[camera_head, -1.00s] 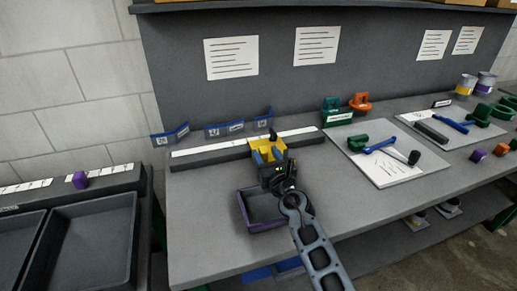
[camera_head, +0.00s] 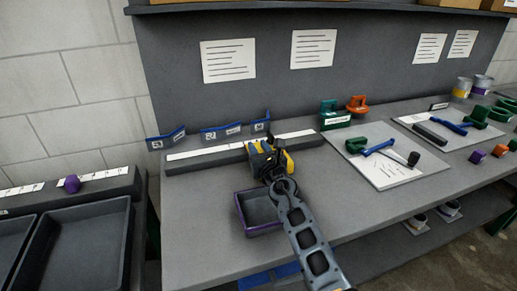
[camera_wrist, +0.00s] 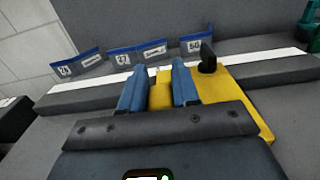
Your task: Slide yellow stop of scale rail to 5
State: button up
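The scale rail (camera_head: 205,155) is a long dark bar with a white strip along its top, lying on the bench. The yellow stop (camera_head: 289,162) sits on the right half of the rail, partly hidden by my gripper. In the wrist view the stop (camera_wrist: 228,97) shows a wide yellow plate with a black knob (camera_wrist: 208,58) on its right. My gripper (camera_wrist: 160,88) has its two blue fingers on either side of the stop's raised yellow block, and they look closed against it. The scale's numbers are too small to read.
Blue tag holders (camera_head: 221,132) stand behind the rail. An open purple-rimmed bin (camera_head: 259,211) is in front of it. A clipboard sheet (camera_head: 385,163) with tools lies to the right. Another rail with a purple stop (camera_head: 72,184) and dark trays (camera_head: 80,245) are at the left.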

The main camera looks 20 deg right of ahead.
grip_shut()
jog(key=d+b, duration=0.2)
jog(key=d, duration=0.8)
jog(key=shift+d, duration=0.1)
jog(key=o, duration=0.5)
grip_release()
